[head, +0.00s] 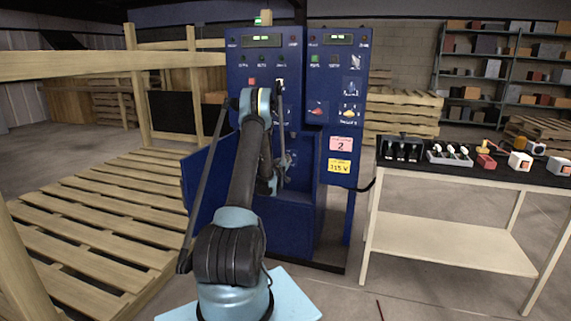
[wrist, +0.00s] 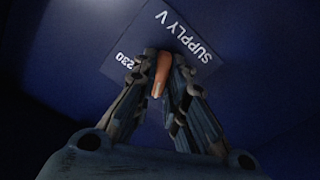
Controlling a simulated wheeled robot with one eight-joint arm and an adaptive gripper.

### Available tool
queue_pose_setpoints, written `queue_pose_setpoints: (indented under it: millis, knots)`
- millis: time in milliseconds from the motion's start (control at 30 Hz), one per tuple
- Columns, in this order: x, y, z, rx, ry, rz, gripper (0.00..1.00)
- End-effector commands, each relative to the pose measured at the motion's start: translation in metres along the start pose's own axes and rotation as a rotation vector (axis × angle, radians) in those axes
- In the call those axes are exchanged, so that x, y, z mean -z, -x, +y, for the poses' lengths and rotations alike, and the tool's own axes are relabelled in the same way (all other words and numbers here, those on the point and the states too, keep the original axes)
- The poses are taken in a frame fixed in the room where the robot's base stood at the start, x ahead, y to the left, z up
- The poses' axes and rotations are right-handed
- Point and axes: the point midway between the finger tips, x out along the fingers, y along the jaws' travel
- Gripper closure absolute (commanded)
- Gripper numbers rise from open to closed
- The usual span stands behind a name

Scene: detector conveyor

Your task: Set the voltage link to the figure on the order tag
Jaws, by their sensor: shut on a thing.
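The voltage link is a copper-coloured bar (wrist: 162,72) on a dark blue plate marked "SUPPLY V" (wrist: 182,38) in the wrist view. A "230" mark (wrist: 123,60) shows at the plate's left; any other figure is hidden. My gripper (wrist: 164,78) is shut on the link, a finger on either side. In the head view my gripper (head: 278,178) is inside the blue cabinet's lower opening, partly hidden by my arm, and the link cannot be made out. The yellow order tag (head: 340,166) on the cabinet front appears to read 115 V.
The blue cabinet (head: 240,70) has displays, lamps and buttons. A pink tag (head: 341,144) reads 2. A bench (head: 450,172) at right holds several small parts. Wooden pallets (head: 90,230) lie at left. Low blue walls border the opening around my gripper.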

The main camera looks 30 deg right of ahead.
Motion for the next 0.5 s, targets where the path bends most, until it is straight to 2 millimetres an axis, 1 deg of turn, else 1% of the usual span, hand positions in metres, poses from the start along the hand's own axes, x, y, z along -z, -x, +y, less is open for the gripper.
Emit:
queue_pose_setpoints:
  millis: [33,200,500]
  knots:
    - [0.0013,-0.0002,-0.0028,0.004,0.042,0.002,1.00]
    - [0.0014,-0.0002,-0.0034,0.005,0.199,0.003,1.00]
    - [0.0015,-0.0001,-0.0044,0.005,0.425,0.004,1.00]
